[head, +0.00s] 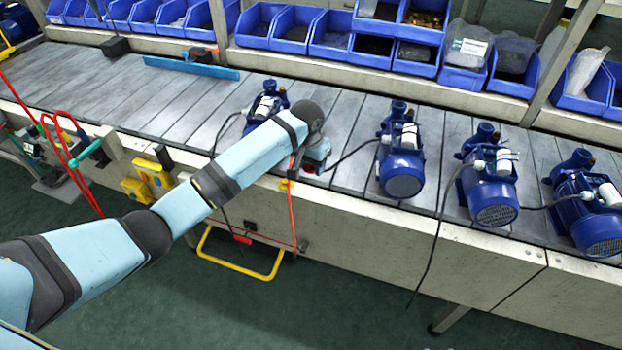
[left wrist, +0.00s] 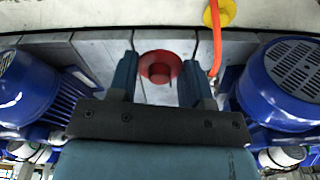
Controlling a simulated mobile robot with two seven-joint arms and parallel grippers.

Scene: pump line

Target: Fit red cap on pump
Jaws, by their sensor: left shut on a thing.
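My left gripper (head: 314,163) is shut on the red cap (left wrist: 160,68), which sits between its two fingers in the left wrist view (left wrist: 159,82). In the head view only a little red of the cap (head: 310,169) shows below the gripper, near the front edge of the conveyor. Blue pumps stand in a row: one pump (head: 257,110) is partly behind my left arm, another pump (head: 402,170) is to the right of the gripper. In the left wrist view a pump shows on each side, left (left wrist: 30,95) and right (left wrist: 285,85). My right gripper is not in view.
Two more pumps (head: 488,185) (head: 590,215) stand farther right, with black cables trailing. Blue bins (head: 330,45) line the back. A red hose (head: 291,205) hangs at the front edge near the gripper. The slatted conveyor (head: 170,100) is mostly clear at left.

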